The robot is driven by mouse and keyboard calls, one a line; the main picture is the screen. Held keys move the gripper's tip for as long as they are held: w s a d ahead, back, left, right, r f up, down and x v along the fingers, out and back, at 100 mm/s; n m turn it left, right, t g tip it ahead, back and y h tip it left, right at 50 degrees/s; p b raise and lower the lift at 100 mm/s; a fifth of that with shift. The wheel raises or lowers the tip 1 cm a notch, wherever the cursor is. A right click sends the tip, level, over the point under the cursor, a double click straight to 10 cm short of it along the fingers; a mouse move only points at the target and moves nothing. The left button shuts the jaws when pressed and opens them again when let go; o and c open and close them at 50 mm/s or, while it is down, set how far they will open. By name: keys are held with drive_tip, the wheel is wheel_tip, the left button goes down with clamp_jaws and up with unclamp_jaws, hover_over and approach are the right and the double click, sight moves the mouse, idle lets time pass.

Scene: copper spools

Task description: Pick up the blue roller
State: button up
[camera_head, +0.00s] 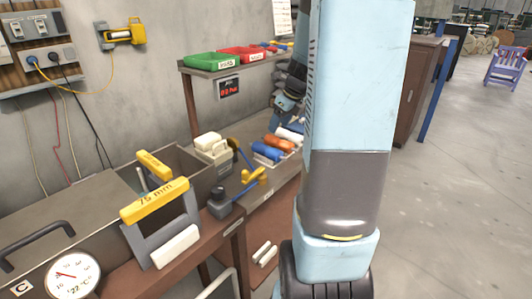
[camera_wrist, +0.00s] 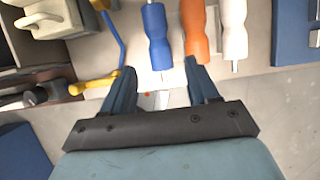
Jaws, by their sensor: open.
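The blue roller (camera_wrist: 155,32) lies on the bench in the wrist view, left of an orange roller (camera_wrist: 193,28) and a white roller (camera_wrist: 234,30). It also shows in the head view as a blue cylinder (camera_head: 267,152) beside the orange one (camera_head: 279,142). My gripper (camera_wrist: 161,75) is open and empty. Its fingers point toward the rollers, with the blue roller's end ahead of the gap. The right fingertip is close to the end of the orange roller. I cannot tell how high the fingers are above the bench.
A yellow-handled tool with a blue shaft (camera_wrist: 117,40) and a beige device (camera_wrist: 50,18) lie left of the rollers. In the head view, a grey frame marked 75 mm (camera_head: 158,205) stands on the bench.

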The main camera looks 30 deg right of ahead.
sight(269, 147)
drive_tip(key=x, duration=1.2)
drive_tip(key=shift+s+a+f, duration=0.2)
drive_tip(key=shift+f, duration=0.15)
drive_tip(key=c, duration=1)
